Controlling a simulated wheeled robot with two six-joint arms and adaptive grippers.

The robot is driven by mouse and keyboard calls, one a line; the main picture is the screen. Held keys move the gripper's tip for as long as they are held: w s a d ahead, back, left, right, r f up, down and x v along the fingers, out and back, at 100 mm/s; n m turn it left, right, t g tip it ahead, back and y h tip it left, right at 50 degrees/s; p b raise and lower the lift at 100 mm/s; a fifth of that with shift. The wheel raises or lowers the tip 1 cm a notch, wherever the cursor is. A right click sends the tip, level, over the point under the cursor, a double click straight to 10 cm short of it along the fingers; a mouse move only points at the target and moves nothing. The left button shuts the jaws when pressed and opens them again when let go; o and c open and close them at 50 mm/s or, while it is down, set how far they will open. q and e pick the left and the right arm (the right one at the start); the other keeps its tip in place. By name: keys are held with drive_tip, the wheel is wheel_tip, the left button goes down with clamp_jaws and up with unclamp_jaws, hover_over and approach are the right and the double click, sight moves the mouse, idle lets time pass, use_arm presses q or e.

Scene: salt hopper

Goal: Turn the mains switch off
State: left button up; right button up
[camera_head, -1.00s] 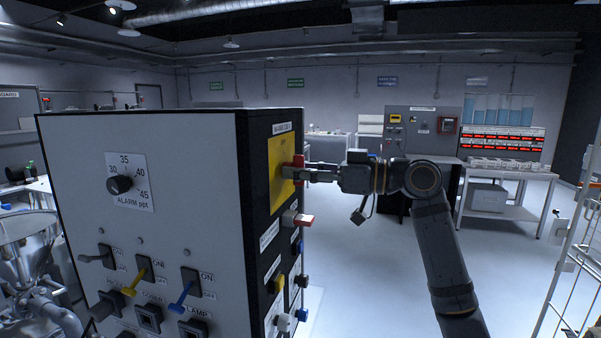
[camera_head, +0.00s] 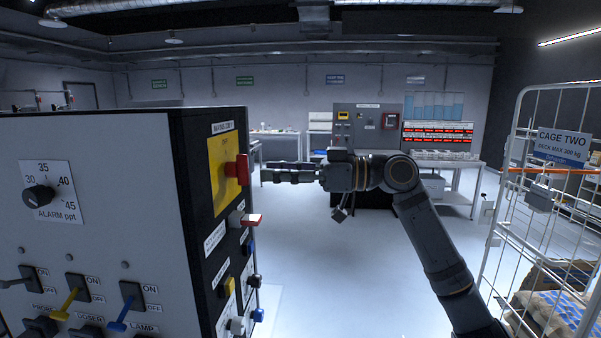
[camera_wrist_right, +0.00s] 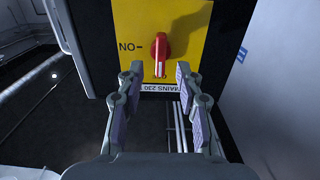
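The mains switch is a red rotary handle (camera_head: 237,168) on a yellow plate (camera_head: 219,188) on the dark side of a control cabinet. My left gripper is not in view.
The cabinet front (camera_head: 90,150) has a round alarm dial (camera_head: 38,196) and several toggle levers. Below the yellow plate are several coloured knobs, including a red one (camera_head: 251,220). A white wire cage (camera_head: 510,240) stands at the right. The floor between is clear.

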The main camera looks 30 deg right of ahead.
drive_tip(key=shift+v, duration=2.6)
